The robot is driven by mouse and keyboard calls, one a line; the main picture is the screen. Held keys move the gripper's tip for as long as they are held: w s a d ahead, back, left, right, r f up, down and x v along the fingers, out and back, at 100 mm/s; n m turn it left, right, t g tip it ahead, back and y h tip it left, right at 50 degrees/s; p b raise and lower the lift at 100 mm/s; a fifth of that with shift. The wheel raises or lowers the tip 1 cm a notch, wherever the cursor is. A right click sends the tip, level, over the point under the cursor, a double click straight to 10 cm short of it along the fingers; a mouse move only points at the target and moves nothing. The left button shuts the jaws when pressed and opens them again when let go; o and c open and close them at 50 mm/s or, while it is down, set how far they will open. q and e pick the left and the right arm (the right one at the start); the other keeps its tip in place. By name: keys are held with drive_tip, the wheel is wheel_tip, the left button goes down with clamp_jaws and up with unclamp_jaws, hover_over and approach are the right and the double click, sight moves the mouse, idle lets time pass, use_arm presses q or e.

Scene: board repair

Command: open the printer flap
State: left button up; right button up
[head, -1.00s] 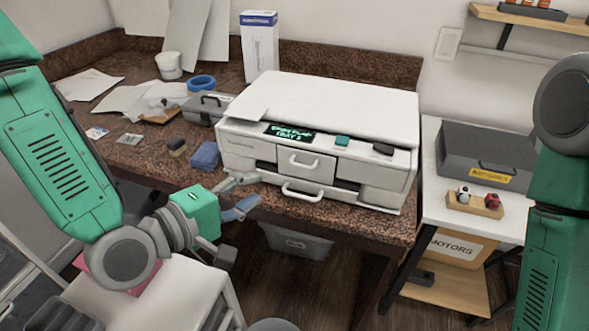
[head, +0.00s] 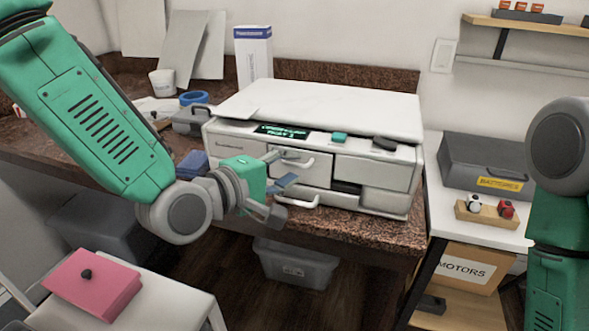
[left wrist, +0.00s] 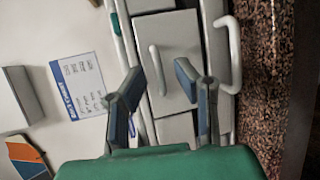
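The white printer (head: 318,112) stands on the granite counter. Its front flap (head: 325,171) is closed, with a curved handle (head: 291,162). A second handle (head: 297,201) sits lower, on a tray. My left gripper (head: 278,169) is in front of the flap's left part, fingers apart. In the left wrist view, the open fingers (left wrist: 163,92) have the flap handle (left wrist: 157,70) ahead between them, and nothing is held. The lower handle (left wrist: 234,55) is to the right of the fingers. Contact with the handle cannot be made out. My right gripper is out of view.
A blue item (head: 193,164) and a grey toolbox (head: 190,120) are left of the printer. A grey bin (head: 293,265) is below the counter. A white stool with a pink box (head: 92,285) is at front left. A batteries case (head: 485,160) stands on the right shelf.

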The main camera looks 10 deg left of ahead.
use_arm(q)
drive_tip(key=shift+w+d+f, duration=0.1)
drive_tip(key=shift+w+d, duration=0.3)
drive_tip(key=shift+w, duration=0.3)
drive_tip(key=shift+a, duration=0.25)
drive_tip(key=shift+c, duration=0.4)
clamp_jaws()
drive_tip(key=shift+d, duration=0.1)
drive_tip(key=shift+f, duration=0.1)
